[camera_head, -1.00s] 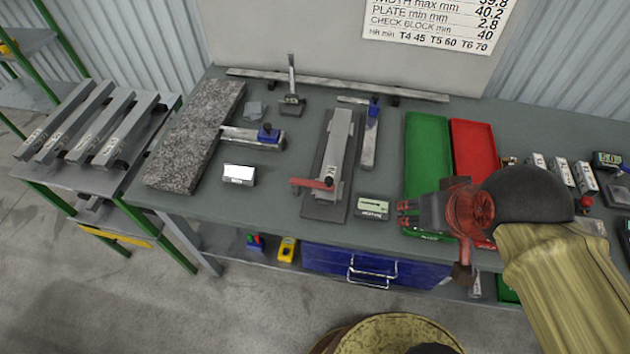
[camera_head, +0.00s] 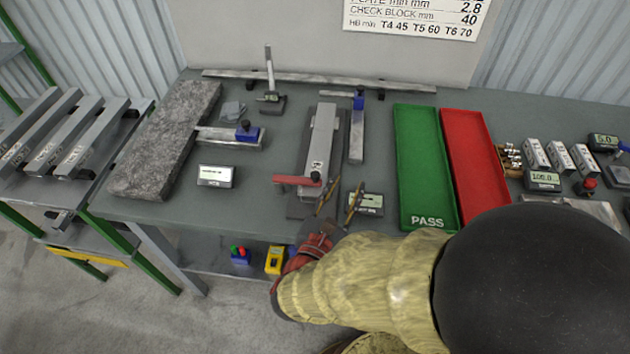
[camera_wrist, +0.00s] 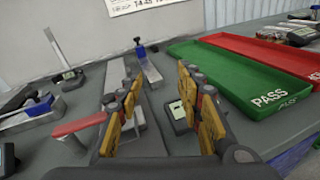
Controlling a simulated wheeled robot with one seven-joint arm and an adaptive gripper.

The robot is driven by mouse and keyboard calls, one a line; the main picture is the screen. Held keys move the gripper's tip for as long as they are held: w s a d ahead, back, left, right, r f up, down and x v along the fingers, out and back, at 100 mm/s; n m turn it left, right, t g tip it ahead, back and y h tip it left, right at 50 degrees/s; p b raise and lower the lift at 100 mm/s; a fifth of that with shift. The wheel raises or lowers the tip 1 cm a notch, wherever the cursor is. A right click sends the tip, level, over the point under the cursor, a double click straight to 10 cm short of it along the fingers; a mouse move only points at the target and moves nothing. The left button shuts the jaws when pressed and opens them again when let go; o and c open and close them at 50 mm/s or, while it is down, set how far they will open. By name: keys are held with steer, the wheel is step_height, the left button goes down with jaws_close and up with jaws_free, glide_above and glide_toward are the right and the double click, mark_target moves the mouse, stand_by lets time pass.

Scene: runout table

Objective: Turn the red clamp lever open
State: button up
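The red clamp lever (camera_head: 293,180) lies across the near end of a grey steel bar (camera_head: 322,135) on a dark plate, its handle pointing left. In the wrist view the lever (camera_wrist: 78,127) is at the lower left, running to the left finger, which hides part of its pivot end. My gripper (camera_head: 340,200) is open and empty, just right of the lever's pivot end, with its yellow-brown fingers pointing toward the back of the table. In the wrist view my gripper (camera_wrist: 162,88) has its fingers wide apart. I cannot tell whether the left finger touches the lever.
A small display box (camera_head: 366,203) stands close to my right finger. Right of it are a green PASS tray (camera_head: 427,222) and a red tray (camera_head: 470,160). A granite slab (camera_head: 165,145) and another display box (camera_head: 215,177) are to the left. Bare table lies left of the lever.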

mark_target(314, 178)
steer(key=a+f+n+y, duration=0.1)
steer(key=a, duration=0.1)
steer(key=a+n+t+y, duration=0.1)
steer(key=a+n, duration=0.1)
steer(key=a, duration=0.1)
steer(key=a+f+n+t+y, duration=0.1)
steer(key=a+y, duration=0.1)
steer(key=shift+s+a+f+n+b, duration=0.1)
steer(key=shift+a+f+n+b, duration=0.25)
steer(key=shift+n, duration=0.05)
steer(key=shift+b+x, duration=1.1)
steer(key=shift+x, duration=2.75)
steer(key=shift+a+r, duration=0.1)
steer(key=shift+r, duration=0.1)
steer(key=shift+c, duration=0.5)
steer(key=c, duration=0.7)
jaws_close()
